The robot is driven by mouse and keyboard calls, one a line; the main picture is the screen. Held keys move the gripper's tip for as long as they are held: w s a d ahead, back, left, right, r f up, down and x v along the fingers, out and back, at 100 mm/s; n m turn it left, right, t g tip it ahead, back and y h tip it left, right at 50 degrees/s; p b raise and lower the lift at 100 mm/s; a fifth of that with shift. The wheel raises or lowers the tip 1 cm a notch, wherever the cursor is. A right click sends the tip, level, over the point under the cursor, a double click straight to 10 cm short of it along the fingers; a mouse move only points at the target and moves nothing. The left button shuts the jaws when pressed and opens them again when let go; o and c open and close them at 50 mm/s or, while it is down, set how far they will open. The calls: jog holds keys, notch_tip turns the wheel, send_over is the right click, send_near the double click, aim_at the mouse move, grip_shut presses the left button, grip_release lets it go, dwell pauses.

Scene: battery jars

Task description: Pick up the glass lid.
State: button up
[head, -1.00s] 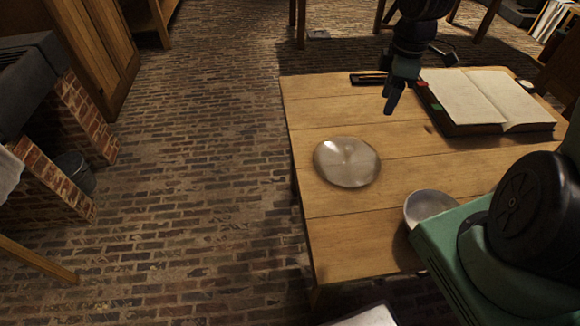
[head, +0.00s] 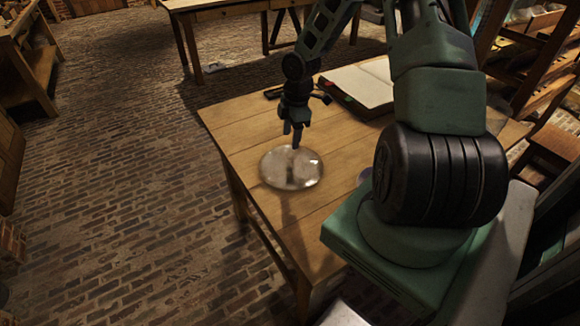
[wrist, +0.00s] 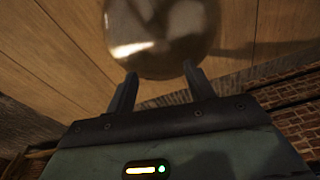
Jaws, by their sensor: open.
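The glass lid (head: 291,169) is a clear, round, shiny disc lying on the wooden table (head: 236,137), near its left edge in the head view. In the wrist view the lid (wrist: 160,36) fills the upper middle, partly cut off by the top of the picture. My gripper (head: 297,143) points down just above the lid's far side in the head view. In the wrist view its two fingers (wrist: 157,85) are apart with nothing between them, and their tips are close to the lid's near edge. I cannot tell whether they touch it.
An open book (head: 358,88) lies at the back of the table, with a dark narrow item (head: 273,93) near it. My own arm hides the table's right part. Bare tabletop surrounds the lid, and the table edge is close on its left.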

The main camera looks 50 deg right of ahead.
aim_at(291, 154)
notch_tip(291, 154, down, 3)
jog(key=shift+w+a+r, duration=0.1)
jog(key=shift+f, duration=2.7)
grip_shut()
